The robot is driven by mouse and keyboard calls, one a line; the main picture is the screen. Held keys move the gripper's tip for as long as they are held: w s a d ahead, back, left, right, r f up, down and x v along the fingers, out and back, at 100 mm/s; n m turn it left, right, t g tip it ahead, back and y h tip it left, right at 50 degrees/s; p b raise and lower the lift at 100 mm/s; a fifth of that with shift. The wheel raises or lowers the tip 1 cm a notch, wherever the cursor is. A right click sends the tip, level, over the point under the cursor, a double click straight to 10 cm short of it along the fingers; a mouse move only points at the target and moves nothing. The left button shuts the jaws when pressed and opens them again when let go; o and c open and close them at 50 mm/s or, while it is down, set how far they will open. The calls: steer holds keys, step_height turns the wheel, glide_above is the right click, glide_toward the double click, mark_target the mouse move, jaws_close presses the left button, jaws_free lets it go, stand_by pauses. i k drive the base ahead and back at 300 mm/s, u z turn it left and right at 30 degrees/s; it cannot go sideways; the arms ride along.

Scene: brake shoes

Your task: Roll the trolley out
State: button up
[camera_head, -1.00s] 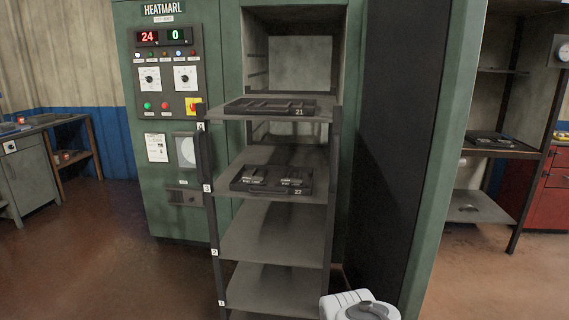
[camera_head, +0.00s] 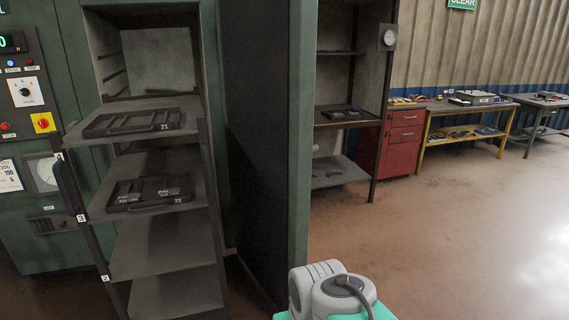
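The trolley is a dark rack with several grey shelves (camera_head: 160,245) and upright posts. It stands in front of the open chamber of the green oven (camera_head: 105,45), at the left of the head view. Tray 21 (camera_head: 133,121) lies on its top shelf and tray 22 (camera_head: 150,191) on the shelf below. The trolley's bottom is cut off by the frame. The oven's door (camera_head: 262,130) stands open to the right of the trolley. A grey and white part of my arm shows at the bottom centre. My gripper is not in view.
A shelf rack (camera_head: 345,120) stands right of the door, with a dark tray on it. A red cabinet (camera_head: 404,140) and a yellow-framed workbench (camera_head: 465,135) line the back wall. The brown floor (camera_head: 450,240) at right is clear.

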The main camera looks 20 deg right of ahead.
mark_target(172, 255)
steer(key=z, duration=0.2)
steer(key=k, duration=0.35)
steer(key=z, duration=0.15)
steer(key=i, duration=0.95)
steer(key=u, duration=0.6)
